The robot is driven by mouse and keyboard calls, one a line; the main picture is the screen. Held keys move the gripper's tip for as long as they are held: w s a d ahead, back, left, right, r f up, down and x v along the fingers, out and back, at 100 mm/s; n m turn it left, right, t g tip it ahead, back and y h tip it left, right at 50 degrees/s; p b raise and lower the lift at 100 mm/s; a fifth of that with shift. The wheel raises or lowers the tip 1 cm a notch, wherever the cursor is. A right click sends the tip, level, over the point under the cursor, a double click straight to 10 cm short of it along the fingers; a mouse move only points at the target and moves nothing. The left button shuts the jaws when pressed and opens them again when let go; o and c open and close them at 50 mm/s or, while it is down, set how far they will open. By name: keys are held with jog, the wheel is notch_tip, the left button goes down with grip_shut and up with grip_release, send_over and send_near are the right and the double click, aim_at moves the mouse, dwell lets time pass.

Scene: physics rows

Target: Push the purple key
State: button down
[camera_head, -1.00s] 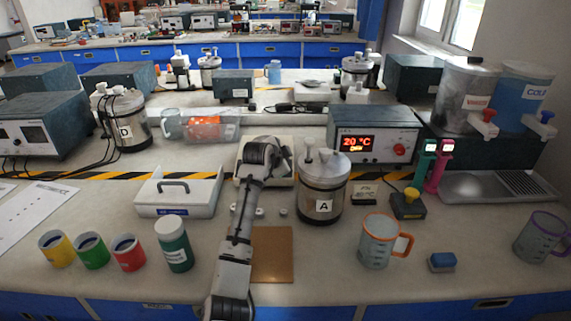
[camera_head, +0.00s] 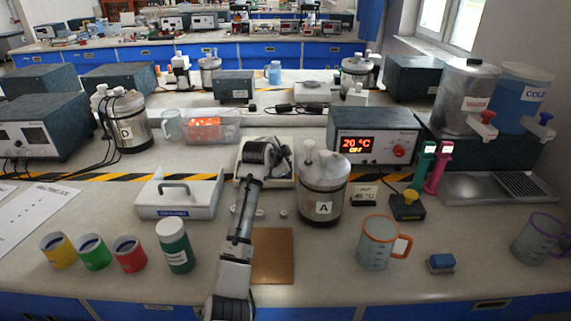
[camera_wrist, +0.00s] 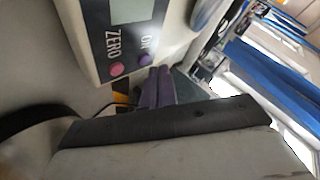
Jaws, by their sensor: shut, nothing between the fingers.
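The purple key (camera_wrist: 145,60) is a small round button beside the label ON on a white device panel in the wrist view. A pink key (camera_wrist: 117,69) beside the label ZERO sits to its left. My gripper (camera_wrist: 158,73) is shut and empty, its dark fingertips close to the purple key; I cannot tell whether they touch it. In the head view the white device (camera_head: 284,181) is largely covered by my arm, and its keys and my fingertips are hidden there.
Canister A (camera_head: 321,190) stands close to the right of my arm. A white tray with a handle (camera_head: 178,208) stands to the left. A brown board (camera_head: 274,262) lies in front. A heater box (camera_head: 372,135) stands behind canister A.

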notch_tip(320, 180, up, 6)
jog(key=s+p, duration=0.1)
jog(key=p, duration=0.3)
dwell(0.3)
jog(key=shift+s+f, duration=0.1)
